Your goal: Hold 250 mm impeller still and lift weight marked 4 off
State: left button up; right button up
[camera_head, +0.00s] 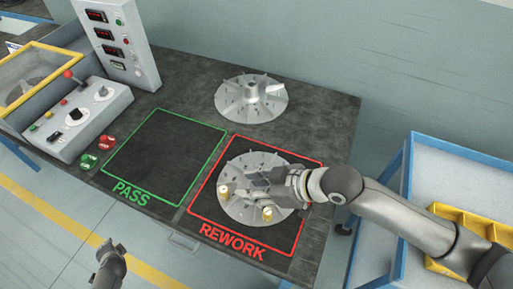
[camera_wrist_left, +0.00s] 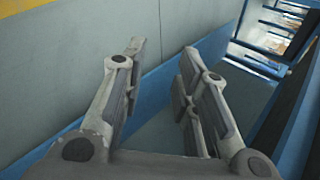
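A silver finned impeller (camera_head: 241,210) lies flat inside the red REWORK square on the bench. My left gripper (camera_head: 108,248) is off the bench's front side, far from the impeller. In the left wrist view its fingers (camera_wrist_left: 158,65) stand apart and empty.
A second impeller (camera_head: 251,99) lies at the back of the bench (camera_head: 190,75). The green PASS square (camera_head: 163,157) is empty. A control box (camera_head: 78,118) and red and green buttons stand left. A blue-framed table with a yellow bin (camera_head: 470,222) is at right.

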pick_arm(q)
jog(key=w+a+r+m+t+y, duration=0.1)
jog(key=w+a+r+y, duration=0.15)
jog(key=a+r, duration=0.4)
jog(key=w+a+r+m+t+y, duration=0.15)
jog(key=w+a+r, duration=0.25)
jog(key=r, duration=0.6)
jog(key=w+a+r+y, duration=0.3)
jog(key=a+r, duration=0.3)
jog(key=r, duration=0.2)
jog(key=w+d+r+m+t, duration=0.1)
jog(key=w+r+m+t, duration=0.15)
jog(key=w+r, duration=0.4)
jog(key=w+d+r+m+t+h, duration=0.2)
jog(key=w+d+r+t+h, duration=0.25)
jog(key=w+d, duration=0.55)
jog(key=w+d+r+m+g+h, duration=0.15)
jog(key=w+d+m+h, duration=0.35)
jog(key=d, duration=0.9)
jog(key=w+d+r+m+h, duration=0.15)
jog(key=d+m+h, duration=0.4)
jog(key=d, duration=0.95)
jog(key=w+d+r+m+h, duration=0.25)
jog(key=d+h, duration=0.55)
jog(key=d, duration=0.6)
jog(key=m+g+y, duration=0.5)
jog(key=g+y, duration=0.4)
jog(key=y, duration=0.1)
send_near(253, 159)
jog(key=x, duration=0.9)
